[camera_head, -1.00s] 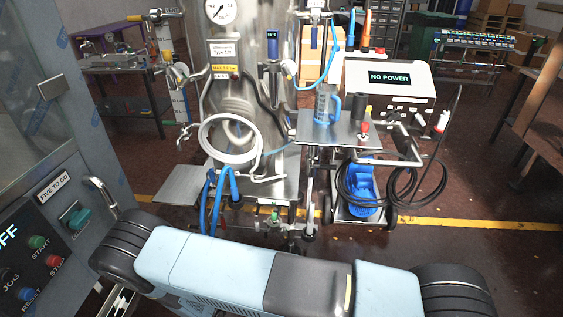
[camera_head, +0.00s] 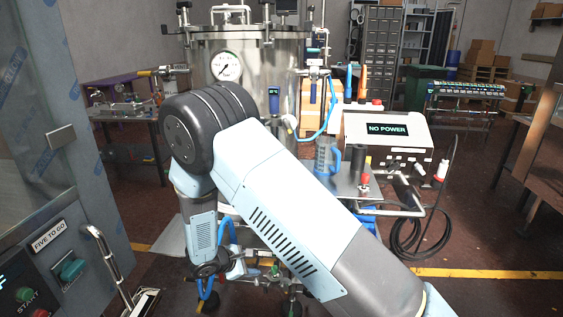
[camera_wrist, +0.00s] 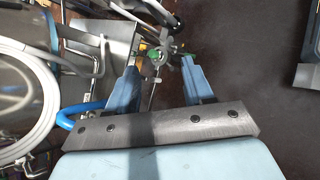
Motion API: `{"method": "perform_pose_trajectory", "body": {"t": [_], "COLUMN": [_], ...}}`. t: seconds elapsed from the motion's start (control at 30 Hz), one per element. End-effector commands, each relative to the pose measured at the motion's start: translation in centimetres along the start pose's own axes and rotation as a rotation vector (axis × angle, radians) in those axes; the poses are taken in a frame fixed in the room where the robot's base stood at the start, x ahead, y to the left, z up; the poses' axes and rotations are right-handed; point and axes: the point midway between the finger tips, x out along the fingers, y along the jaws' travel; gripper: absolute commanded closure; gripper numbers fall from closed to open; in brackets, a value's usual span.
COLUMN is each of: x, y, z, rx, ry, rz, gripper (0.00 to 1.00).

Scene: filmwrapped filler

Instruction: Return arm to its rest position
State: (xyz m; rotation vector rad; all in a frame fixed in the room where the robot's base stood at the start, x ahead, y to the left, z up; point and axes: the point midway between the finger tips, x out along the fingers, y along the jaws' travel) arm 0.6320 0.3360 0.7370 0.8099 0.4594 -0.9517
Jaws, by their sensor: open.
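My arm is bent up across the middle of the head view, its dark elbow in front of the steel tank (camera_head: 284,60) and its forearm hanging down to the left. My gripper (camera_wrist: 160,76) shows in the wrist view with its two blue fingers spread apart and nothing between them. A green-and-metal valve fitting (camera_wrist: 157,55) shows just past the fingertips; I cannot tell how far off it is. In the head view the end of my arm is low in front of the tank's base, among hoses and fittings, and the fingers are hard to make out.
A cabinet with a control panel (camera_head: 45,240) stands close on the left. A cart with a NO POWER box (camera_head: 386,131) and a blue jug (camera_head: 325,160) stands right of the tank. A white coiled hose (camera_wrist: 22,100) is left of my gripper. Dark floor (camera_head: 480,225) is open at right.

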Motion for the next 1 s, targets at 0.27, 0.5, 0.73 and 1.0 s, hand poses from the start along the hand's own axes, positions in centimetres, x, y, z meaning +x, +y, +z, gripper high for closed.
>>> {"method": "perform_pose_trajectory", "body": {"t": [0.27, 0.5, 0.73, 1.0], "x": [-2.3, -4.2, -6.2, -8.7], "y": [3.5, 4.7, 4.7, 3.2], "z": [9.8, 18.0, 25.6, 33.7], "rx": [0.252, 0.46, 0.656, 0.883], "ry": [0.017, 0.037, 0.062, 0.101], "rz": [-0.121, -0.217, -0.3, -0.386], "gripper": [0.48, 0.48, 0.48, 0.48]}}
